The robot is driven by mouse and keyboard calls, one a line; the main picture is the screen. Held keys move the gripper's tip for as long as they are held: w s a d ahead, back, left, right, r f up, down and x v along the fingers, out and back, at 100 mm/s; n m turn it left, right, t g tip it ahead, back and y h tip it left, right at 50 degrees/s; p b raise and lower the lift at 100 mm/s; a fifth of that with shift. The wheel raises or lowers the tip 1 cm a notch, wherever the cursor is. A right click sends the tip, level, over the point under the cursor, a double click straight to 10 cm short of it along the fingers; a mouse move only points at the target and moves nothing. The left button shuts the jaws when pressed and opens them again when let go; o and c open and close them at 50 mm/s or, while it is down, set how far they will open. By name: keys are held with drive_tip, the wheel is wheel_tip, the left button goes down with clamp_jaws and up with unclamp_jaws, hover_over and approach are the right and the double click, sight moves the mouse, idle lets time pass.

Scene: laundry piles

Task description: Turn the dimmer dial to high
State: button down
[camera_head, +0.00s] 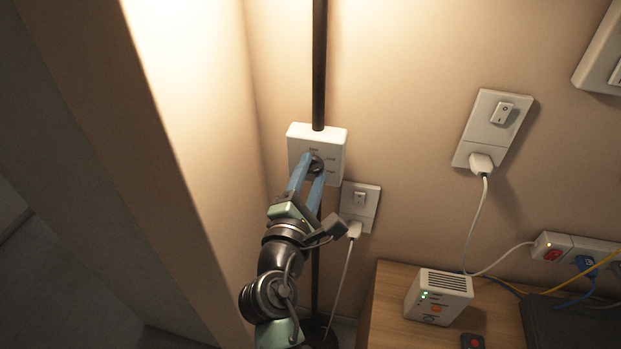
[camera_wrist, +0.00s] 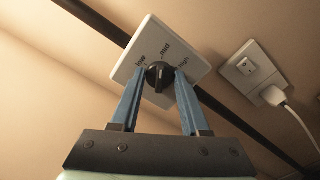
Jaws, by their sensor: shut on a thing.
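The line appears to point roughly toward mid. My gripper (camera_head: 312,166) has its blue fingers at the plate. In the wrist view my gripper (camera_wrist: 160,78) is shut on the dial, one fingertip on each side.
A switched socket (camera_head: 360,199) with a white plug is just right of and below the dimmer. Another socket (camera_head: 496,122) is farther right. A wooden cabinet (camera_head: 392,305) at lower right carries a white box (camera_head: 440,296) and cables. A wall edge stands close on the left.

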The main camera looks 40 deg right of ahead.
drive_tip(key=m+b, duration=0.1)
drive_tip(key=m, duration=0.1)
drive_tip(key=m+b, duration=0.1)
drive_tip(key=m, duration=0.1)
drive_tip(key=m+b, duration=0.1)
drive_tip(key=m, duration=0.1)
drive_tip(key=shift+f+m+b, duration=0.3)
drive_tip(key=shift+f, duration=0.05)
drive_tip(key=m+b, duration=0.3)
drive_tip(key=m, duration=0.2)
drive_tip(key=shift+m, duration=0.3)
drive_tip(key=shift+r+b, duration=0.1)
drive_tip(key=shift+b, duration=0.2)
drive_tip(key=shift+c, duration=2.1)
unclamp_jaws()
drive_tip(key=shift+s+a, duration=0.1)
drive_tip(key=v, duration=1.2)
drive_tip(key=shift+s+a, duration=0.25)
drive_tip(key=shift+a, duration=0.1)
